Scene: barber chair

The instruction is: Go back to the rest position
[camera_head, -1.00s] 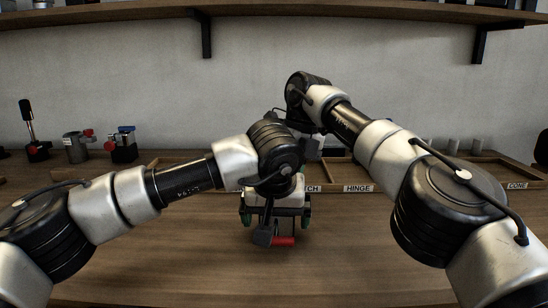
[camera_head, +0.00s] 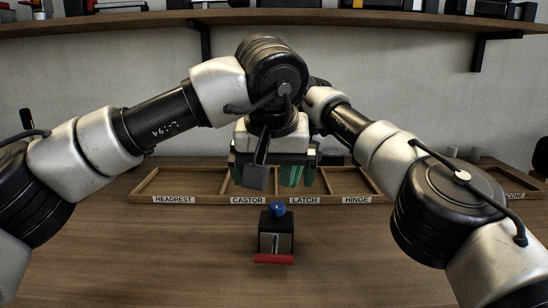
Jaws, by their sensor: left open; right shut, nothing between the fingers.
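My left arm reaches in from the left to the middle of the view. My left gripper (camera_head: 273,178), with green fingers, points down and is open above the table, over the front of the tray. A small dark part (camera_head: 276,236) with a blue knob on top and a red bar at its base stands upright on the table below it, apart from the fingers. My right arm (camera_head: 370,140) comes in from the right and passes behind my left wrist. My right gripper is hidden there.
A wooden tray (camera_head: 208,185) with compartments labelled HEADREST, CASTOR, LATCH and HINGE lies behind the part. Another tray section labelled CONE (camera_head: 514,196) is at the right. A shelf (camera_head: 370,20) runs along the wall. The front of the table is clear.

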